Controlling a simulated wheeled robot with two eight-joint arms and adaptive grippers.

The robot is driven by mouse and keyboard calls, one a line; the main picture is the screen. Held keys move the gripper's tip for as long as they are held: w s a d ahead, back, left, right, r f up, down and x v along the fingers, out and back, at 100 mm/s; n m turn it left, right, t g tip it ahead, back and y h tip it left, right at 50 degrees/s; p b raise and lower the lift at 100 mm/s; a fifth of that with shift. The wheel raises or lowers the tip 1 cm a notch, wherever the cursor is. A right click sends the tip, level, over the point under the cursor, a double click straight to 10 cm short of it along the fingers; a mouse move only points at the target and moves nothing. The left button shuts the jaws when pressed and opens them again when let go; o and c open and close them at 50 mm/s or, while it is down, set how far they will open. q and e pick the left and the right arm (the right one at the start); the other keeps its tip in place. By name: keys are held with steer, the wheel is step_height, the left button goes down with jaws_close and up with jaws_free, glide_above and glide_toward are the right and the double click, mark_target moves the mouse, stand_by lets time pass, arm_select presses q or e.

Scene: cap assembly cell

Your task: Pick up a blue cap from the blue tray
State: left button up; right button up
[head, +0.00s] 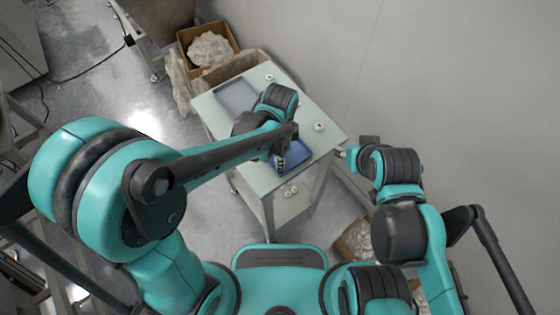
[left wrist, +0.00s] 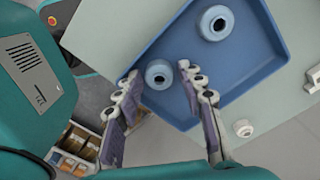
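The blue tray (head: 300,156) lies on the near part of the table; it fills much of the left wrist view (left wrist: 245,72). Two pale blue caps with dark centre holes are in it. In the head view my left gripper (head: 280,162) is over the tray's left side. My right gripper (head: 342,153) is beside the table's right edge, its fingers too small to read.
The pale table (head: 225,120) carries a grey tray (head: 237,95) at the far left and white round pieces, one (head: 320,127) near the right edge. A cardboard box (head: 207,45) stands behind the table. Another box (head: 355,242) is on the floor at right.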

arm_select(q)
steer(key=c, duration=0.4)
steer(key=shift+r, duration=0.1)
steer(key=shift+c, duration=0.2)
